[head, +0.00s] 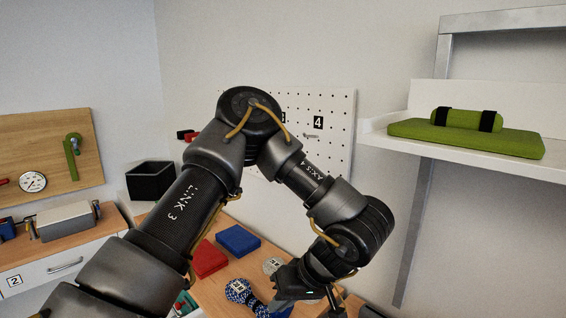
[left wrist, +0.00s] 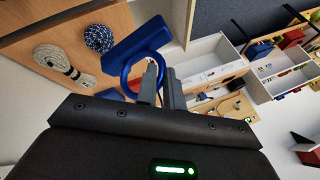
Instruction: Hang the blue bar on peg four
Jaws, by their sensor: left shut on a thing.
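The blue bar (left wrist: 138,47) has a blue ring on it and shows in the left wrist view. My left gripper (left wrist: 160,75) is shut on the ring. In the head view my left gripper (head: 304,292) is low at the bottom edge, over the wooden table, and its fingers are mostly hidden. A little blue shows beneath it there. Peg four (head: 311,135) sticks out of the white pegboard (head: 338,150) just under the label 4, above and behind the gripper. My arm covers much of the board. My right gripper is not in view.
A white shelf (head: 375,139) with a green cushion (head: 465,138) juts out at right.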

